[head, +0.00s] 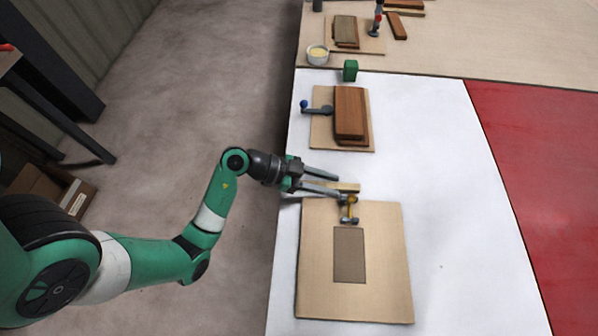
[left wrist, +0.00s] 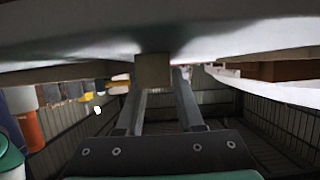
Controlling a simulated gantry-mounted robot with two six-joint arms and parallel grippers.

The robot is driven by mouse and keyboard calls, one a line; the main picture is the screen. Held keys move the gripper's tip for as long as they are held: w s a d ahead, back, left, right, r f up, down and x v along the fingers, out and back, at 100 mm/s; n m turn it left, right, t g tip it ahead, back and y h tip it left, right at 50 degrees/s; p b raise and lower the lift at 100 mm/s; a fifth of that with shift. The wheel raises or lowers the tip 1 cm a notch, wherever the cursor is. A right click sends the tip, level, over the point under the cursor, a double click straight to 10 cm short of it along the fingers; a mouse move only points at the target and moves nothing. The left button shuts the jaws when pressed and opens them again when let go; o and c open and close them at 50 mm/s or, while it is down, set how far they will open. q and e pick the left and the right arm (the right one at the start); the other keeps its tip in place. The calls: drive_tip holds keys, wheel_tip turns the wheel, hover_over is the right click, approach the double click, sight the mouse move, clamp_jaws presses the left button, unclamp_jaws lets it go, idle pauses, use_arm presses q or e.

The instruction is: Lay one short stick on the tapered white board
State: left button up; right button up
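The tapered white board (head: 440,180) is the large white surface, bounded by a slanting right edge. A short pale wooden stick (head: 346,187) lies at the back edge of a beige panel, close to my left gripper. My left gripper (head: 337,185) reaches in from the left with its two fingers apart, at the stick. In the left wrist view a square tan end (left wrist: 152,70), seemingly the stick's, shows between the finger tips, nearer the left finger. A gap shows beside the right finger. Contact cannot be told. My right gripper is not in view.
The beige panel (head: 385,270) carries a grey-brown rectangle (head: 349,255) and a yellow-topped clamp (head: 349,209). Behind it stand brown blocks (head: 351,113), a blue-knobbed clamp (head: 315,107), a green block (head: 350,71) and a bowl (head: 318,54). White surface right of the panel is clear.

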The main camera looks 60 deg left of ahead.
use_arm(q)
drive_tip(key=p+v, duration=0.2)
drive_tip(key=v, duration=0.3)
drive_tip(key=p+v, duration=0.3)
drive_tip(key=v, duration=0.3)
drive_tip(key=shift+w+r, duration=0.15)
drive_tip(key=shift+r, duration=0.05)
drive_tip(key=shift+s+a+p, duration=0.15)
drive_tip(key=shift+s+p, duration=0.15)
drive_tip(key=shift+s, duration=0.1)
